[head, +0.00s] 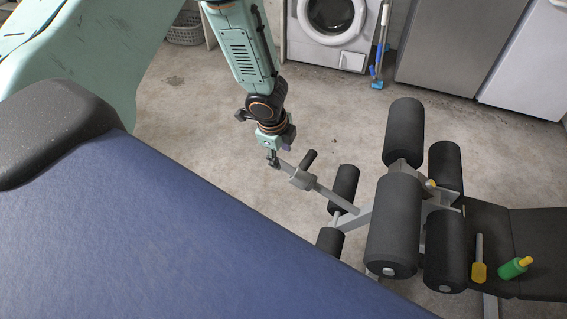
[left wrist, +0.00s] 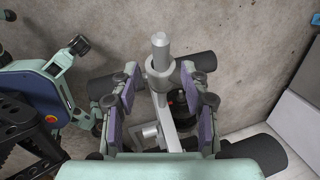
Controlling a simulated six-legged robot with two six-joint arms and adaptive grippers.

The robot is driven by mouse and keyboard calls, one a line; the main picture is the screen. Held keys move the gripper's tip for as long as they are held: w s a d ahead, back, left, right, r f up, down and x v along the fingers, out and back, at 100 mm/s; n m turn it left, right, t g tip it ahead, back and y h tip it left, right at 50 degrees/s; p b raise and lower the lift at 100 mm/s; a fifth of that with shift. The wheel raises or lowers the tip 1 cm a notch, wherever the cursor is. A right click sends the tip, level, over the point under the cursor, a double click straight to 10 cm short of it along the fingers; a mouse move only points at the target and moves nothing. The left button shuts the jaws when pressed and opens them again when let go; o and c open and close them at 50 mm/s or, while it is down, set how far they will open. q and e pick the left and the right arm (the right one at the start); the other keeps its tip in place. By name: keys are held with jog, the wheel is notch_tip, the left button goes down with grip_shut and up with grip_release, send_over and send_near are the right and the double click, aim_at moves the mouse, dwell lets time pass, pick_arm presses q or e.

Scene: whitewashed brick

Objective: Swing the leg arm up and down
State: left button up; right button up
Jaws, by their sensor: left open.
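The leg machine's leg arm (head: 325,193) is a grey bar that slopes up to the left, with a short black peg and a collar near its free end. Black foam rollers (head: 343,186) sit at its lower part. My left gripper (head: 273,158) is at the free end of the bar in the head view. In the left wrist view, the open fingers of my left gripper (left wrist: 163,88) stand on either side of the bar's round end (left wrist: 160,50), with gaps visible. Whether either finger touches the bar is unclear.
A washing machine (head: 328,30) stands behind. The concrete floor around the gripper is clear.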

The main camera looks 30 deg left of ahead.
aim_at(283, 164)
pick_arm(q)
jog(key=shift+w+a+f, duration=0.1)
jog(key=shift+a+f, duration=0.05)
jog(key=shift+f, duration=0.1)
jog(key=b+x, duration=0.1)
jog(key=x, duration=0.6)
jog(key=shift+f, duration=0.1)
grip_shut()
dwell(0.5)
